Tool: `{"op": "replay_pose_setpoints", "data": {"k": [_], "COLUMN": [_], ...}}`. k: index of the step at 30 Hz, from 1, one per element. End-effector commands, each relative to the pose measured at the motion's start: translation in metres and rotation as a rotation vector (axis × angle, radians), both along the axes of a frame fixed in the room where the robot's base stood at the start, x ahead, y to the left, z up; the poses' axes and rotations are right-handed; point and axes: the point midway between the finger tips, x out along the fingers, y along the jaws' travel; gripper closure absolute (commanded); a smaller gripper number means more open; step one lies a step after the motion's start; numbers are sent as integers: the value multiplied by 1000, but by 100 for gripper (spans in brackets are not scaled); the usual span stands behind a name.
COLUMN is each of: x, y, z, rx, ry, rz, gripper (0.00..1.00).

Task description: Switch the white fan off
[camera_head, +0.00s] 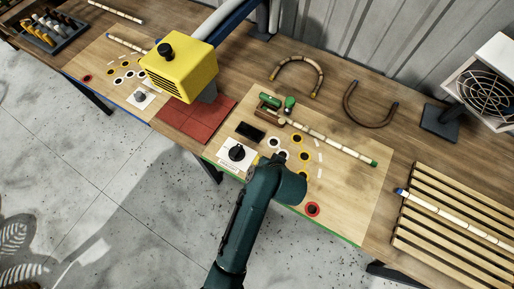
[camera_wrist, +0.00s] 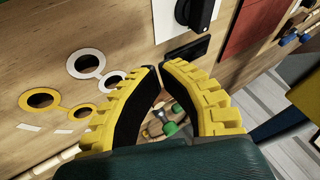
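The white fan (camera_head: 491,83) stands at the far right back of the bench, with a round wire guard in a white square housing and a dark foot (camera_head: 440,122). I cannot make out a switch on it. The fan is not in the wrist view.
A black knob on a white plate (camera_head: 237,153), a black block (camera_head: 249,131) and several ringed holes lie around my arm. A yellow heater (camera_head: 180,67) stands left. A segmented rattan stick (camera_head: 330,142), two curved pieces and a slatted rack (camera_head: 450,240) lie toward the right.

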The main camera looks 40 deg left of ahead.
Motion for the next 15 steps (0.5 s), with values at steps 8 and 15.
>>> {"op": "replay_pose_setpoints", "data": {"k": [8, 15], "x": [19, 23], "y": [31, 67], "z": [-51, -67], "rx": [-2, -1], "ry": [3, 0], "rz": [2, 4], "gripper": [100, 100]}}
